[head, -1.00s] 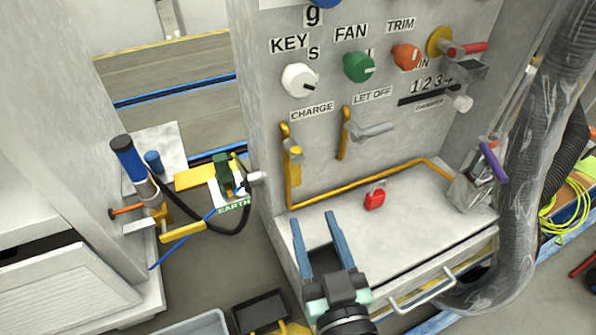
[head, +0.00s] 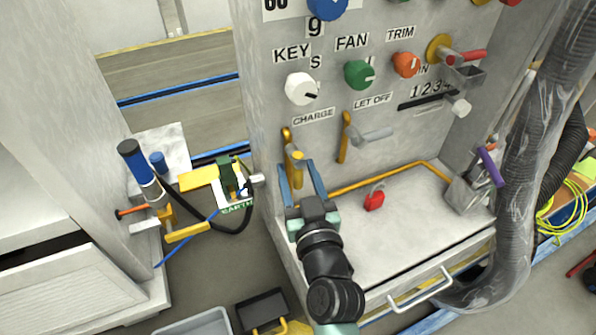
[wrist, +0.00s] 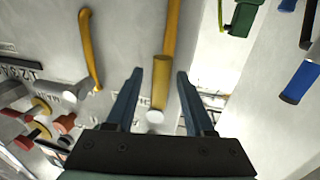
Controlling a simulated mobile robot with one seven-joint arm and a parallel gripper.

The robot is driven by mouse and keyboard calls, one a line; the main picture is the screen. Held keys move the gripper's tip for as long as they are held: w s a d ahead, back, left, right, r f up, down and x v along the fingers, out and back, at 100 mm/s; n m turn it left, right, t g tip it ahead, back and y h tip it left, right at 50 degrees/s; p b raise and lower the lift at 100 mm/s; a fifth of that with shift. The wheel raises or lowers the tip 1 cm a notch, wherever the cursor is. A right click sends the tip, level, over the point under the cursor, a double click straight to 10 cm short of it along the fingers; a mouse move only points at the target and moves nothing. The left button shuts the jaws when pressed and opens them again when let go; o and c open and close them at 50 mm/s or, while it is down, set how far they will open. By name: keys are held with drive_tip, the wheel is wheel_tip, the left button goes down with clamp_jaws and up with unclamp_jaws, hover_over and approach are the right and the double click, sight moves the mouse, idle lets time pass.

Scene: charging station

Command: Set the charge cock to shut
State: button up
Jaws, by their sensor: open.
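The charge cock (head: 292,151) is a yellow lever below the CHARGE label (head: 313,116) on the grey panel. Its lever hangs roughly downward, in line with its yellow pipe. My gripper (head: 299,170) is open just in front of the lever's lower part. In the wrist view the cock's yellow cylindrical handle (wrist: 161,84) with a pale end shows between the two open fingers of my gripper (wrist: 160,76). A gap shows on each side of it, and I see no contact.
The LET OFF cock (head: 370,136), with a grey lever, is close on the right. A red padlock (head: 374,198) lies on the shelf below. The earth clamp stand (head: 228,185) is at left. A clear hose (head: 515,190) hangs at right.

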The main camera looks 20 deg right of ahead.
clamp_jaws()
idle(1.4)
